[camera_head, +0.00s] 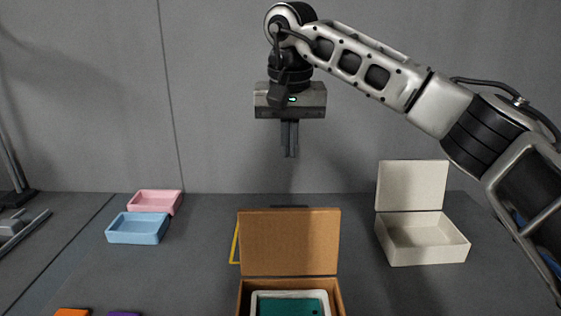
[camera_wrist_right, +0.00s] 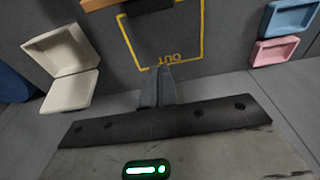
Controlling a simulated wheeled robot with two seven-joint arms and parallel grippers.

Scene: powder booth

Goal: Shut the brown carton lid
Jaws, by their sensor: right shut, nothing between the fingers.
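The brown carton (camera_head: 243,296) stands at the bottom centre of the head view, its front cut off by the frame. Its lid (camera_head: 289,242) is open and stands about upright at the back of the carton. Inside is a white tray (camera_head: 256,295) holding a teal piece (camera_head: 292,307). My right gripper (camera_head: 290,156) hangs pointing down above the lid's top edge in the picture, apart from it. Its fingers are shut and empty; they also show in the right wrist view (camera_wrist_right: 157,72). A brown edge of the carton (camera_wrist_right: 97,4) shows at the top there. My left gripper is not seen.
A cream box (camera_head: 428,254) with an upright lid stands right. Pink (camera_head: 154,201) and blue (camera_head: 138,229) trays sit left. A yellow outline marked OUT (camera_wrist_right: 201,45) lies on the table behind the carton. Orange (camera_head: 72,312) and purple (camera_head: 123,314) items show at the bottom edge. A wall stands behind.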

